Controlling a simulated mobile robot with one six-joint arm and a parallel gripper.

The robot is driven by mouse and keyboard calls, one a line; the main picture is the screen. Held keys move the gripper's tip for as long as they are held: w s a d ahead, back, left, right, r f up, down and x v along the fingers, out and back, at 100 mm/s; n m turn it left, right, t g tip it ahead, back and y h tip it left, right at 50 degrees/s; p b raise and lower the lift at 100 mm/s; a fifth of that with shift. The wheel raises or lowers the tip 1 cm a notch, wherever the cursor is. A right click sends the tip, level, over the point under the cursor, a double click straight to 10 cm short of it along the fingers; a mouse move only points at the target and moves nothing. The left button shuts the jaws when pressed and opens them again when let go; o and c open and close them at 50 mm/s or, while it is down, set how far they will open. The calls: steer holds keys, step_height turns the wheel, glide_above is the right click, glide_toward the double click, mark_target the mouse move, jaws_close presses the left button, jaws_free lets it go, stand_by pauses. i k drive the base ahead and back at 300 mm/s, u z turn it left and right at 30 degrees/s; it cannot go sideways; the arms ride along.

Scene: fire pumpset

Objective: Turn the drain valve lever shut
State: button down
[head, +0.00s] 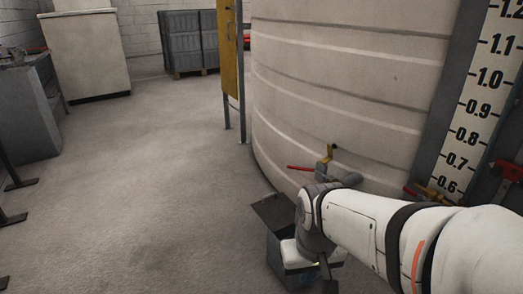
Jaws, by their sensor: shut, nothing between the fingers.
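A valve with a straight red lever (301,168) sits low on the side of the big pale tank (345,85). Its grey body (321,172) has a yellow piece (328,153) standing above it. The lever lies nearly level, pointing left. My arm comes in from the lower right, and its wrist is just below the valve in the picture. My gripper (326,273) is a small dark shape below the wrist, shut and empty, partly hidden by my own links. It appears apart from the lever. Which valve is the drain valve is not labelled.
A dark open box (272,248) stands on the floor beneath the valve, partly behind my wrist. Another red-handled brass valve (432,194) is right, by the level scale (480,95). A yellow panel on posts (230,50) stands left of the tank. The floor at left is clear.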

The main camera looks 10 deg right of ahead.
mark_target(306, 169)
steer(key=i, duration=1)
steer(key=u, duration=0.05)
